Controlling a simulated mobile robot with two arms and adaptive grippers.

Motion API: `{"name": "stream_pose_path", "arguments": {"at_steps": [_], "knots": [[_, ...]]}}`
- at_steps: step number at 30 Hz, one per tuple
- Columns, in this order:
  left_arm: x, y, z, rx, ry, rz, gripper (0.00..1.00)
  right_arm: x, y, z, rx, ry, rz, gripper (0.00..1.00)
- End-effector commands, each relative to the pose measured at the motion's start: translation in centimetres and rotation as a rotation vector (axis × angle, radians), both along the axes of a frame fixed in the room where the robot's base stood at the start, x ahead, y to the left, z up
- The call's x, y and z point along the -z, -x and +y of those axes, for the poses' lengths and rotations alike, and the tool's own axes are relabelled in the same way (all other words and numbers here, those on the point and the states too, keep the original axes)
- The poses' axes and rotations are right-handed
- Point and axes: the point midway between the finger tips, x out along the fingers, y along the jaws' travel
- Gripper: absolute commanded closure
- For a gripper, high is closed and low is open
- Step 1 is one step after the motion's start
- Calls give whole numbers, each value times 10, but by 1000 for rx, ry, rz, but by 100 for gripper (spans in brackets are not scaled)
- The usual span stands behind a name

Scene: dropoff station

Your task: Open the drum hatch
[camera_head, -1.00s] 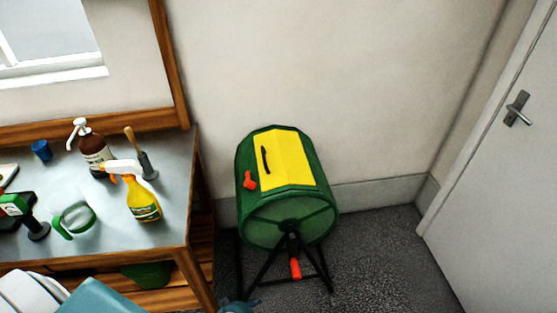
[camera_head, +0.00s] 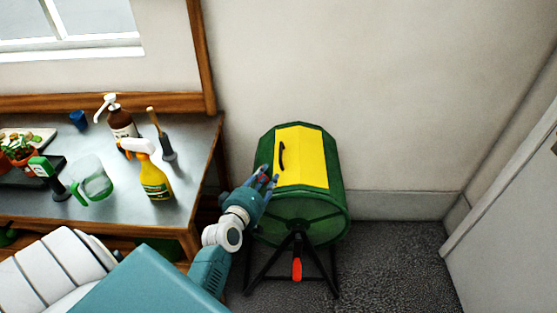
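The green drum (camera_head: 310,218) stands on a black frame on the floor, right of the table. Its yellow hatch (camera_head: 309,157) lies flat in the drum's upper side and looks closed, with a black handle (camera_head: 282,156) near its left edge. My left gripper (camera_head: 264,181) is at the drum's left side, just below and left of the handle. It covers the spot where the red latch sits, so the latch is mostly hidden. I cannot tell whether the fingers are open or shut, or whether they touch the latch. My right gripper is not in view.
The table (camera_head: 120,200) at left holds a spray bottle (camera_head: 154,178), a brown pump bottle (camera_head: 121,122), a glass mug (camera_head: 93,180) and a potted plant (camera_head: 22,152). A red-orange grip (camera_head: 297,269) hangs under the drum. Wall stands behind; a door (camera_head: 510,220) is at right.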

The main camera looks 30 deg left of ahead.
Motion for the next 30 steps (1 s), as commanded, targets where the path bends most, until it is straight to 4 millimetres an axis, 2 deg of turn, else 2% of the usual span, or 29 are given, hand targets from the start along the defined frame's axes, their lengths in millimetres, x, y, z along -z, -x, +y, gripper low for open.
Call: {"name": "stream_pose_path", "arguments": {"at_steps": [5, 18, 24, 30], "knots": [[0, -15, 7, -15, 12, -15, 71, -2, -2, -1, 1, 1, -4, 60], [18, -88, 24, -13, 10, -12, 71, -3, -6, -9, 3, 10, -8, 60], [22, -102, 27, -13, 8, -11, 71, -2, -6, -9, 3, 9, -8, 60], [22, -103, 28, -14, 9, -11, 71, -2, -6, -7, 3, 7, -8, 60]]}}
